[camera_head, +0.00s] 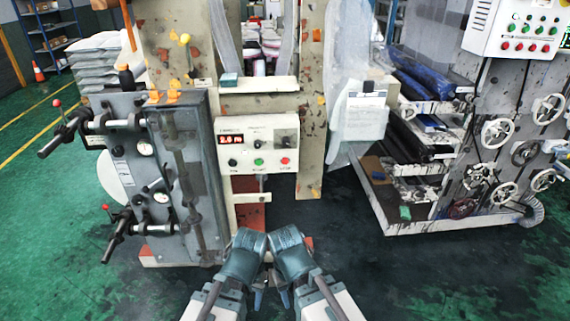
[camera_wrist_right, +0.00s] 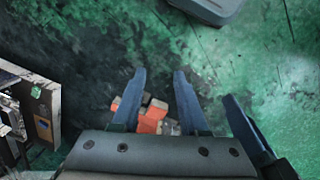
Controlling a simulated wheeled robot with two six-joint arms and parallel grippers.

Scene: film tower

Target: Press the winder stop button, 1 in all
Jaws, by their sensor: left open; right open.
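The winder stop button is the red button (camera_head: 284,161) at the right of the lower row on a pale control box (camera_head: 258,143). A green button (camera_head: 258,162) and a black button (camera_head: 233,162) sit left of it. My left gripper (camera_head: 259,285) and right gripper (camera_head: 283,287) are side by side, low in front of the machine and below the box, apart from the button. In the right wrist view my right gripper (camera_wrist_right: 157,72) is open and empty, its blue fingers spread over the floor. The button is not in that view.
A grey machine unit (camera_head: 180,170) with protruding shafts stands left of the box. A printed upright (camera_head: 310,110) rises right of it. A rack with handwheels (camera_head: 497,131) and another button panel (camera_head: 517,30) stand at the right. Green floor (camera_head: 450,280) is clear at lower right.

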